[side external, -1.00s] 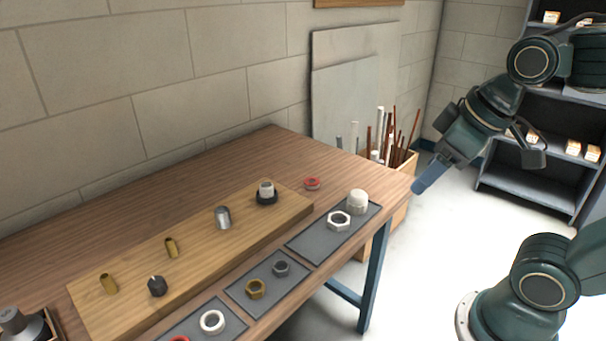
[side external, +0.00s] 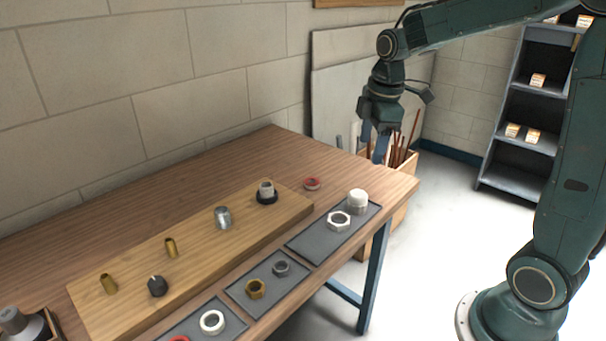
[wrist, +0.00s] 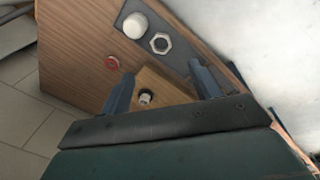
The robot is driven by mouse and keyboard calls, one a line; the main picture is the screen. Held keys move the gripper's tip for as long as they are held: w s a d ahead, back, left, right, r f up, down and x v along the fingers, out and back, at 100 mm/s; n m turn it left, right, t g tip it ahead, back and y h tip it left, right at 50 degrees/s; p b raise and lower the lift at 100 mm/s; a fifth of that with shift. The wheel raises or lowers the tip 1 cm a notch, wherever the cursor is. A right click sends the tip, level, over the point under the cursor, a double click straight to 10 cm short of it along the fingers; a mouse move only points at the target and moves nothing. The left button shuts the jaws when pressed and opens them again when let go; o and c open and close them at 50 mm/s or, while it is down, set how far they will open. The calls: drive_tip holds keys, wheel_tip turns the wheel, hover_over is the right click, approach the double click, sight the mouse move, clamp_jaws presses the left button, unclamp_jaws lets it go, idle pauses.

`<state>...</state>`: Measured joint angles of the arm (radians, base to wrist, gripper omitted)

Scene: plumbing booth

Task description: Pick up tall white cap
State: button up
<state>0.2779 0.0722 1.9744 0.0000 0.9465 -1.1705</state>
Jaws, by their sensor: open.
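The tall white cap (side external: 357,201) stands upright on the far end of a dark grey mat (side external: 309,243), beside a white hex nut (side external: 339,220). It also shows in the wrist view (wrist: 135,25), at the top, beyond my fingers. My gripper (side external: 377,152) is open and empty, pointing down, above the far right end of the table and higher than the cap. In the wrist view my two fingers (wrist: 160,85) stand well apart with nothing between them touching.
A wooden board (side external: 190,262) carries several fittings, including a white threaded stub with a black ring (side external: 266,192). A red ring (side external: 312,184) lies behind the mat. Further mats hold nuts and rings. A crate of pipes (side external: 402,185) stands beyond the table's right end.

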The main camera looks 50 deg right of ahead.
sight(359, 193)
drive_tip(key=w+d+f+n+g, duration=0.1)
drive_tip(key=w+d+f+n, duration=0.3)
drive_tip(key=d+f, duration=0.3)
drive_tip(key=shift+w+d+f+n+g, duration=0.15)
drive_tip(key=shift+w+f+n+g, duration=0.15)
drive_tip(key=shift+w+f, duration=0.4)
wheel_tip(359, 193, down, 8)
drive_tip(key=shift+w+f, duration=0.1)
drive_tip(key=shift+f, duration=0.1)
drive_tip(key=shift+w+f, duration=0.15)
drive_tip(key=shift+f, duration=2.4)
